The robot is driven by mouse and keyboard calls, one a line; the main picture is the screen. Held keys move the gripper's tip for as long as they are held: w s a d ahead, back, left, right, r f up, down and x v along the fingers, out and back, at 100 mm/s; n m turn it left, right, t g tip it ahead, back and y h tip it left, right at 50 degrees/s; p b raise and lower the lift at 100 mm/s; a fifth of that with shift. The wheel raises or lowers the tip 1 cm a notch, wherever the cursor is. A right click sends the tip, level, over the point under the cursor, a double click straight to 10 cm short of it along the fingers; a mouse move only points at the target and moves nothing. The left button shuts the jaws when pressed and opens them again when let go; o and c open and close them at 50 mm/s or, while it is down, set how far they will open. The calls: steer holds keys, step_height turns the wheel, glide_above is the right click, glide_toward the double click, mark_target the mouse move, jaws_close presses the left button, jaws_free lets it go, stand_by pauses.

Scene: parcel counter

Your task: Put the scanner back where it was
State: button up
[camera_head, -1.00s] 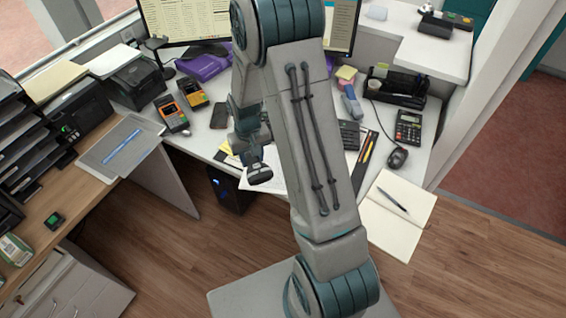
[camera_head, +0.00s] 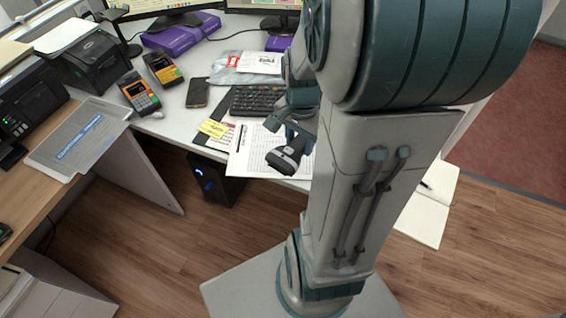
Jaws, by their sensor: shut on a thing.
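The scanner (camera_head: 285,159) is a dark and grey hand-held device with a rounded head, seen over the front edge of the white desk. My gripper (camera_head: 294,130) is shut on its upper part and partly hides it. The scanner is tilted, with its head toward the lower left. It overlaps a printed sheet (camera_head: 248,157) in the picture; I cannot tell how far above the sheet it is. My arm covers the desk to the right of it.
A keyboard (camera_head: 257,101), phone (camera_head: 197,93), yellow notes (camera_head: 213,128) and two card terminals (camera_head: 139,93) (camera_head: 162,69) lie on the desk. A black computer case (camera_head: 213,180) stands under the desk. An open notebook (camera_head: 428,213) shows at right.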

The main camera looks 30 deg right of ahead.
steer(key=shift+m, duration=0.9)
steer(key=w+f, duration=0.2)
steer(key=w, duration=0.1)
steer(key=w+f+b, duration=0.1)
steer(key=w+f, duration=0.2)
steer(key=w+d+f, duration=0.1)
steer(key=w+f, duration=0.1)
steer(key=w, duration=0.1)
steer(key=shift+d+f, duration=0.1)
steer(key=shift+f, duration=0.3)
steer(key=shift+w+f+b, duration=0.1)
steer(key=shift+f+b, duration=0.35)
steer(key=shift+f, duration=1.6)
steer(key=shift+f, duration=0.25)
steer(key=o, duration=1.1)
steer(key=shift+r, duration=0.1)
steer(key=shift+r, duration=0.1)
